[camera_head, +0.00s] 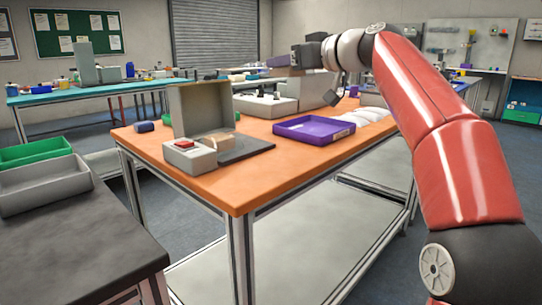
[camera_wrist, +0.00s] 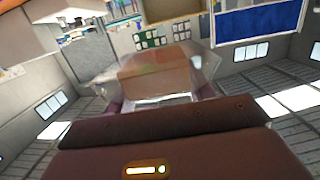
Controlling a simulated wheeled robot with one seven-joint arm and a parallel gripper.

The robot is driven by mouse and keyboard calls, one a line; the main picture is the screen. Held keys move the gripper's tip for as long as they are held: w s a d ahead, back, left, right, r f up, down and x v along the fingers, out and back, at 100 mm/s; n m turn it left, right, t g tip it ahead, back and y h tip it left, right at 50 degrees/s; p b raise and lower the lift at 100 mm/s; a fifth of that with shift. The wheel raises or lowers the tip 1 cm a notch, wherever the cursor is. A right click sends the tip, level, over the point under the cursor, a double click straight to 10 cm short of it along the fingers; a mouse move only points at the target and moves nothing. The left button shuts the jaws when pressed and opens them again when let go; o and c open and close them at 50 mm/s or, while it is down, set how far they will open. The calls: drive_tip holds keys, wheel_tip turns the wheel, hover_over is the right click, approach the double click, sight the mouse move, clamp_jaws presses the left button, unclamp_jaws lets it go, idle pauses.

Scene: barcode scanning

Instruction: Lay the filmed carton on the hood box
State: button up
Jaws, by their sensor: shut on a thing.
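My gripper (camera_wrist: 158,100) is shut on the filmed carton (camera_wrist: 160,70), a tan box in clear, shiny film, seen between the fingers in the wrist view. In the head view my gripper (camera_head: 278,61) is raised above the back of the orange table, pointing left; the carton cannot be made out clearly there. A grey upright hood panel (camera_head: 203,110) stands on the table's left part, with a grey box bearing a red top (camera_head: 190,155) in front of it. I cannot tell for sure which grey piece is the hood box.
A tan block (camera_head: 218,140) sits by a dark mat (camera_head: 245,150). A purple tray (camera_head: 313,130) lies on the orange table (camera_head: 230,183), with white packets (camera_head: 365,115) to its right. Grey boxes (camera_head: 265,106) stand behind.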

sight(286, 160)
drive_tip(key=shift+a+r, duration=0.1)
drive_tip(key=shift+s, duration=0.1)
wheel_tip(286, 160, down, 20)
drive_tip(key=b, duration=0.6)
drive_tip(key=shift+r, duration=0.15)
drive_tip(key=shift+b, duration=0.45)
drive_tip(key=o, duration=1)
drive_tip(key=shift+p, duration=0.85)
